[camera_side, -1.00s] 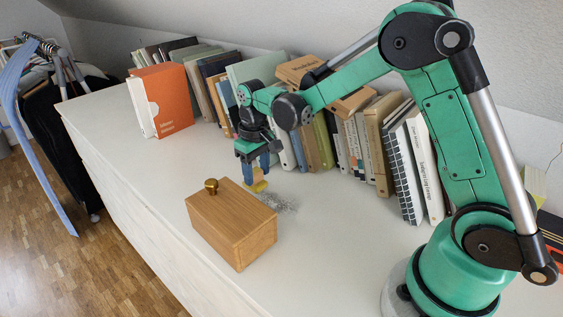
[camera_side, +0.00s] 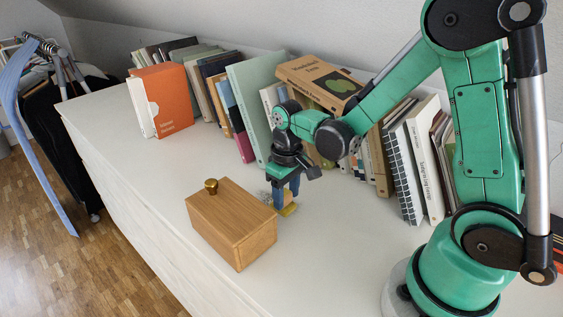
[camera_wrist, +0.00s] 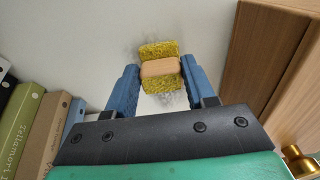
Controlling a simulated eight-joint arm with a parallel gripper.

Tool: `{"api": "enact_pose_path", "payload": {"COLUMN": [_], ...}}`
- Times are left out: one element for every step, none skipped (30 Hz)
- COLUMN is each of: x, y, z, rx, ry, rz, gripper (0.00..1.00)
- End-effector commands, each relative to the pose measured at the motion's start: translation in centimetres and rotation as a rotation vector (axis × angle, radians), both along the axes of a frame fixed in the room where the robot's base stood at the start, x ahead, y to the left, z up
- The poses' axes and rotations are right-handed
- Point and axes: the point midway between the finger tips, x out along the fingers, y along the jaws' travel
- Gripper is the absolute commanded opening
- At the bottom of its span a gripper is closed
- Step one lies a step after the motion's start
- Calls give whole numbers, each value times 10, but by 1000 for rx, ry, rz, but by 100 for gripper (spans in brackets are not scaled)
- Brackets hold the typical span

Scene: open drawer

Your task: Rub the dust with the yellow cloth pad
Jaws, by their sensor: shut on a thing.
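My gripper (camera_side: 287,192) is low over the white top, between the wooden box and the row of books. In the wrist view its blue fingers (camera_wrist: 160,85) are shut on the wooden grip of the yellow cloth pad (camera_wrist: 159,50). The pad shows as a small yellow patch below the fingers in the side view (camera_side: 288,209). The grey dust (camera_wrist: 147,32) shows as thin streaks around the pad, partly hidden under it; a bit of it shows left of the fingers in the side view (camera_side: 264,195). The pad seems to be on the surface; exact contact is hard to tell.
A lidded wooden box (camera_side: 232,226) with a brass knob stands close at the left of the gripper. A row of books (camera_side: 240,110) lines the wall behind. An orange binder (camera_side: 164,100) stands at the far left. The white top (camera_side: 330,245) is clear in front.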

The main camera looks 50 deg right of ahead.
Motion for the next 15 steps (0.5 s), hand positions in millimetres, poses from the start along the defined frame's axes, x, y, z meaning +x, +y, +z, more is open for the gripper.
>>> {"api": "enact_pose_path", "payload": {"x": [-5,-8,-11,-14,-17,-20,-23,-26,-29,-32,-35,-29,-26,-23,-19], "y": [0,0,0,0,0,0,0,0,0,0,0,0,0,0,0], "z": [0,0,1,1,0,1,1,1,1,1,1,0,1,1,0], "rx": [0,0,0,0,0,0,0,0,0,0,0,0,0,0,0], "ry": [1,1,1,1,1,1,1,1,1,1,1,1,0,0,1], "rz": [0,0,0,0,0,0,0,0,0,0,0,0,1,1,1], "gripper": [0,0,0,0,0,0,0,0,0,0,0,0,0,0,0]}}
